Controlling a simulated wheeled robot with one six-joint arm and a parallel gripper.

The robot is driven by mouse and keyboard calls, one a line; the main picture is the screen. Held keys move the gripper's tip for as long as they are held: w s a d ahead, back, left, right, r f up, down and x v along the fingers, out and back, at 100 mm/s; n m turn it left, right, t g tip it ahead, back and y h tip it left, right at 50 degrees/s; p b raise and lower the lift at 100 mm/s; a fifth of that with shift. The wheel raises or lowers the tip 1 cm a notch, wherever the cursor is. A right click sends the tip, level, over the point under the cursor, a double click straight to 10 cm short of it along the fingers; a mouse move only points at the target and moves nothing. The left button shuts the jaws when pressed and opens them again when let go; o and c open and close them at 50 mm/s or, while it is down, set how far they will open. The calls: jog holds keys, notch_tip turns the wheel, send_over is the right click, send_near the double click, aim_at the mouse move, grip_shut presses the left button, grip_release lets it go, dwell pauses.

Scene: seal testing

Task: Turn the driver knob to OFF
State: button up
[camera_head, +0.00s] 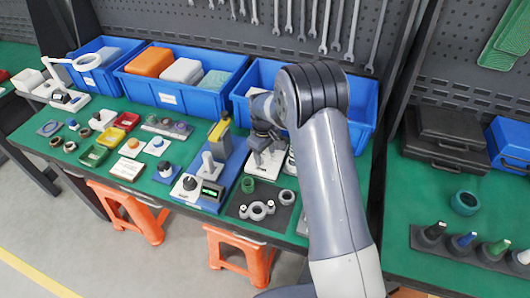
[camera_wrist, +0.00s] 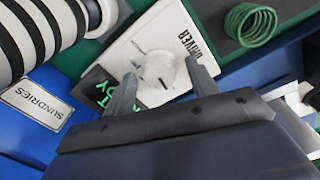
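The white driver panel (camera_wrist: 185,22) is printed DRIVER and shows in the wrist view, tilted in the picture. Its pale round knob (camera_wrist: 158,68) is near the panel's middle; its exact pointer setting is hard to read. A dark display with green letters (camera_wrist: 100,88), partly hidden, is beside the knob. My gripper (camera_wrist: 160,70) is open, with one finger to each side of the knob and a visible gap around it. I cannot tell how far above the knob the fingertips are. In the head view my gripper (camera_head: 265,156) is over the white panel (camera_head: 252,168), hiding most of it.
A green coil (camera_wrist: 250,22) lies near the panel. A blue bin labelled SUNDRIES (camera_wrist: 60,78) is close on the left in the wrist view. In the head view a blue test stand (camera_head: 232,165) is left of my gripper, and a dark mat with rings (camera_head: 238,205) is in front.

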jog(key=c, duration=0.9)
jog(key=m+b, duration=0.2)
jog(key=m, duration=0.1)
jog(key=shift+f, duration=0.1)
jog(key=shift+m+b, duration=0.75)
jog(key=shift+m, duration=1.55)
jog(key=o, duration=0.9)
jog(key=shift+o, duration=0.2)
